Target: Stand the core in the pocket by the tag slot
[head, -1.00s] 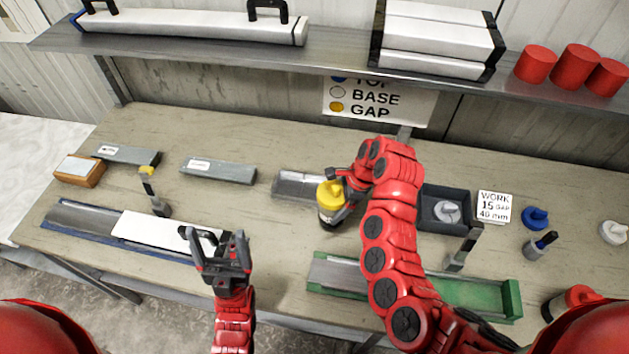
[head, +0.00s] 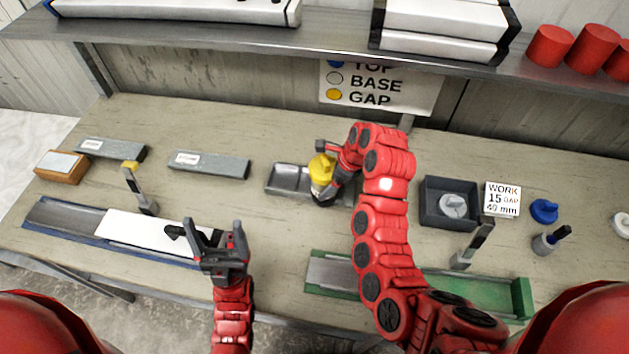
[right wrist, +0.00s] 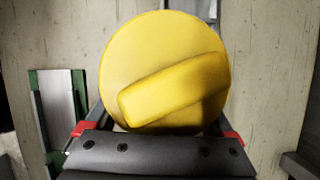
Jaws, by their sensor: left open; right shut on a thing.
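The core (head: 322,180), a short dark cylinder with a yellow knobbed cap, is held upright in my right gripper (head: 327,186). The yellow cap (right wrist: 165,70) fills the middle of the right wrist view and hides what lies below it. The core is at the right part of a grey tray (head: 288,181); whether its bottom touches the tray cannot be told. The tray's right end is partly behind the core and my arm. I cannot make out a tag slot. My left gripper (head: 217,246) is open and empty, near a white bar in a blue-edged channel.
A dark box (head: 436,182) with a light cap in it stands right of my right arm, beside a WORK card (head: 503,198). A green-edged channel (head: 495,292) lies in front. Grey labelled blocks (head: 209,164) lie at left. A shelf (head: 320,48) overhangs the back.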

